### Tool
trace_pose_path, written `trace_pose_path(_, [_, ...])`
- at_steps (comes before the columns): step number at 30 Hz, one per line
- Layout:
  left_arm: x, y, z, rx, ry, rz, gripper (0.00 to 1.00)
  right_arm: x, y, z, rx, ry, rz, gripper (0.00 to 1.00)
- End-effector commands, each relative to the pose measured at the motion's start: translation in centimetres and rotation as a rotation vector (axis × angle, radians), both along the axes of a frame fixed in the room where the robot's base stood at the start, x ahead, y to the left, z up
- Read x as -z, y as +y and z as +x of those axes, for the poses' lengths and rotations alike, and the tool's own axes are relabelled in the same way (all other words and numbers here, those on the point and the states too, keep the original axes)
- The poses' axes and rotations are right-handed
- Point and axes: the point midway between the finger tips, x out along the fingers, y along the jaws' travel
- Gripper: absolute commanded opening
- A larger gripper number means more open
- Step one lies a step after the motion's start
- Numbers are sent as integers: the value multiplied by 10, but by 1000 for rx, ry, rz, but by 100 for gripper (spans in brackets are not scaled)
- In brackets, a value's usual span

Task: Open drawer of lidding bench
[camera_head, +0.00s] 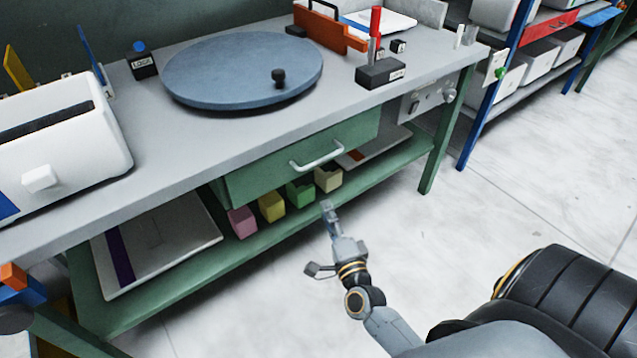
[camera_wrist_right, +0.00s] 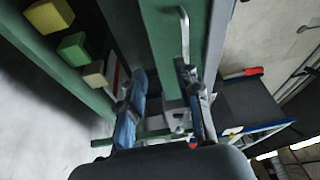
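The lidding bench (camera_head: 150,165) has a grey top and a green frame. Its green drawer (camera_head: 270,165) sits under the top, and no drawer interior shows. A pale bar handle (camera_head: 317,155) is on the drawer front. My right gripper (camera_head: 328,207) is below and in front of the handle, apart from it in the head view. In the right wrist view my right gripper (camera_wrist_right: 163,78) has its two fingers spread with nothing held. The handle (camera_wrist_right: 184,35) shows there just beyond the fingertips, nearer the right finger.
A blue-grey turntable (camera_head: 243,70), a white box-shaped machine (camera_head: 60,140) and a black labelled block (camera_head: 380,73) stand on the bench top. Several small coloured bins, including a yellow one (camera_head: 271,205), sit on the lower shelf. The floor (camera_head: 480,200) in front is clear.

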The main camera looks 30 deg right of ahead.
Motion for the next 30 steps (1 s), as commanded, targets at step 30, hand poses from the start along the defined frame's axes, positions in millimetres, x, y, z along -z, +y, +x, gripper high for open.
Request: trace_pose_path(30, [-6,-2,9,-2,-13,-2,42,-53,-58,119,52,-157,131,34])
